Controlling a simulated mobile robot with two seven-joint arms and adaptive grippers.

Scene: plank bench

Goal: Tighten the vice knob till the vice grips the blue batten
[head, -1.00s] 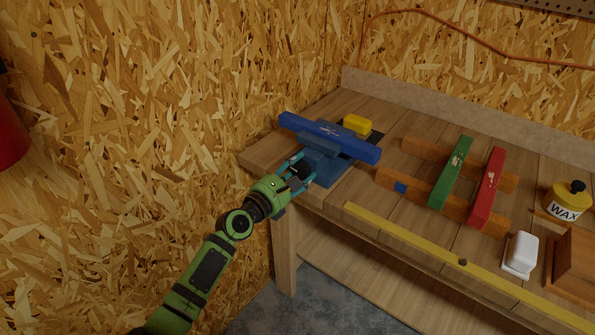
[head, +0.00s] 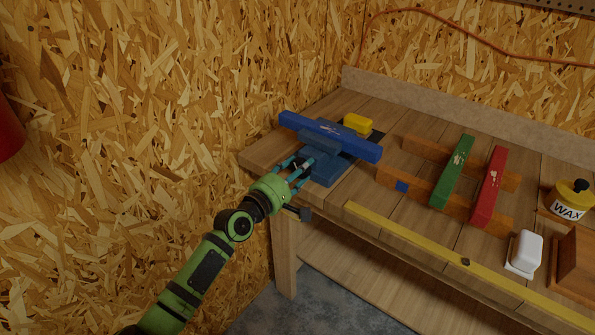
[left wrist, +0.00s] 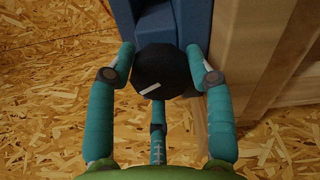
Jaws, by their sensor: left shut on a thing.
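The blue batten (head: 364,149) lies across the blue vice (head: 328,168) at the bench's left end. The vice also shows at the top of the left wrist view (left wrist: 194,22). The black vice knob (left wrist: 160,68) has a white mark, which lies slightly slanted in the left wrist view. My left gripper (head: 300,164) is shut on the knob, its teal fingers around it at the vice's front. I cannot tell from here whether the jaws touch the batten. My right gripper is not in view.
A yellow block (head: 357,124) sits behind the batten. Green (head: 452,172) and red (head: 487,188) battens lie across orange wooden bars to the right. A yellow strip (head: 420,245) runs along the front edge. A wax tin (head: 568,201) and white block (head: 525,251) stand further right.

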